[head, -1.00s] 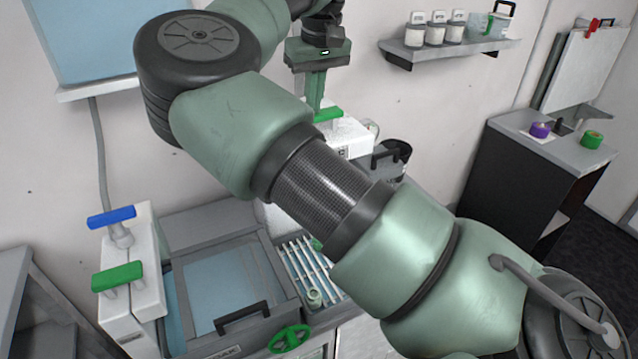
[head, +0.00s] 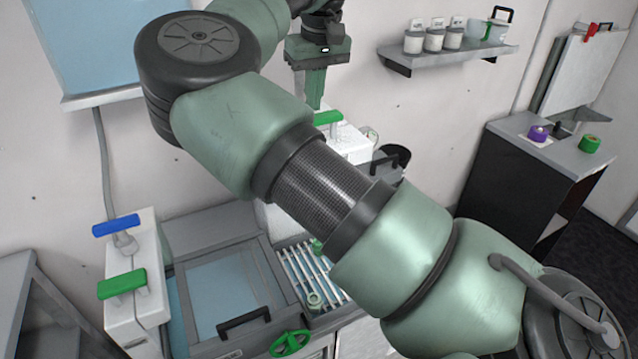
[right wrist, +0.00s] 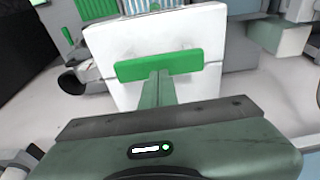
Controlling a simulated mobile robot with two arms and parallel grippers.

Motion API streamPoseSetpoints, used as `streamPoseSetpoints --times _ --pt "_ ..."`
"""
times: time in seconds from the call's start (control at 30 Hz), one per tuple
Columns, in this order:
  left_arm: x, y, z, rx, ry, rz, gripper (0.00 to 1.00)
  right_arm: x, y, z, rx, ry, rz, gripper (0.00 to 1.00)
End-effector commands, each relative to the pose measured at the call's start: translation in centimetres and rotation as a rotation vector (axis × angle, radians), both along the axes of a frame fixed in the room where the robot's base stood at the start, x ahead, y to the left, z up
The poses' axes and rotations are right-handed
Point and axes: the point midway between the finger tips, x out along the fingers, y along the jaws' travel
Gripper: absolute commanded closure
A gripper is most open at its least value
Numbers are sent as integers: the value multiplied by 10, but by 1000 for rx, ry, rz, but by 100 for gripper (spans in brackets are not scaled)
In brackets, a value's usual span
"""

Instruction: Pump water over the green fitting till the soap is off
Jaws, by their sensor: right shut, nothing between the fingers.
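My right gripper (head: 315,106) is shut and empty, pointing down in the head view. Its fingertips are at or just above the green bar handle (head: 327,118) on a white box; I cannot tell whether they touch. In the right wrist view the shut fingers (right wrist: 158,74) overlap the same green handle (right wrist: 185,64). A pale green ring-shaped fitting (head: 315,299) lies on the rack of white bars; any soap on it is too small to make out. Another green piece (head: 317,245) shows at the rack's back edge, partly hidden by my arm. My left gripper is not in view.
At left a white unit (head: 150,272) carries a blue handle (head: 116,225) and a green handle (head: 122,284). Beside it are a lidded tank (head: 222,292) and a green valve wheel (head: 290,343). A dark container (head: 398,157) stands near the white box.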

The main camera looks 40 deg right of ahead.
Motion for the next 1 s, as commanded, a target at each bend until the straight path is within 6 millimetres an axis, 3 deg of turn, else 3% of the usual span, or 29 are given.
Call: streamPoseSetpoints --times 0.17,0.7,1.0 --pt "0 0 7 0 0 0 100 0 0 8 0 -1 0 100" --pt "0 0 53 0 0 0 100 0 0 61 0 0 0 100" --pt "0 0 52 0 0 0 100 0 0 60 0 0 0 100"
